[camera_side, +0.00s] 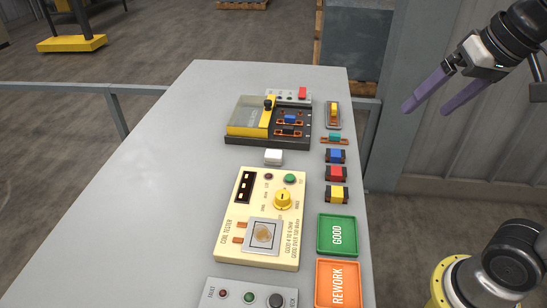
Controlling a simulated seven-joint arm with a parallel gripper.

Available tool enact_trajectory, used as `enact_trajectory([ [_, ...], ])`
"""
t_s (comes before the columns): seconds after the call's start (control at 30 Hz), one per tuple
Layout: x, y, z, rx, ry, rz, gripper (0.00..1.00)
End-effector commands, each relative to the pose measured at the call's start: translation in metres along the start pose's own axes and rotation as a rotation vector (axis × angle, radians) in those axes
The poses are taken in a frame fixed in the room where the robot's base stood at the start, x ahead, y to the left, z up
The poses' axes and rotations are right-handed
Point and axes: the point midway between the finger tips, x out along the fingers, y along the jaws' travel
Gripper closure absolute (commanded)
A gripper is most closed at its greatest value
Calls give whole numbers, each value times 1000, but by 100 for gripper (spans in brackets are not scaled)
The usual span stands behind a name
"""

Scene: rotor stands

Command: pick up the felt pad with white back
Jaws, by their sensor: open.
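A small white block-like piece (273,157) lies on the grey table between the yellow-and-black machine and the cream coil tester. It looks like the felt pad with white back, but its felt side is not visible. My gripper (431,107) is at the upper right, in the air to the right of the table. Its two purple fingers are apart, with nothing between them. It is well away from the white piece.
The coil tester (291,217) and machine (236,131) flank the white piece. Blue (335,156), red (336,174) and yellow (337,195) coils line the right edge. Green GOOD (324,247) and orange REWORK (321,298) trays sit nearer. The table's left side (150,190) is clear.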

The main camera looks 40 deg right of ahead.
Motion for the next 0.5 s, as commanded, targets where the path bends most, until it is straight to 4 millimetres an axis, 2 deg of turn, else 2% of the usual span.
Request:
enact_trajectory([
  [0.03, -2, -11, -21, 38, -15, 5, 3],
  [0.1, -4, -24, -46, 93, -36, 14, 3],
  [0.27, 6, -55, -100, 203, -84, 39, 3],
  [0.37, 22, -74, -130, 258, -114, 58, 3],
  [0.5, 54, -98, -166, 324, -158, 90, 3],
])
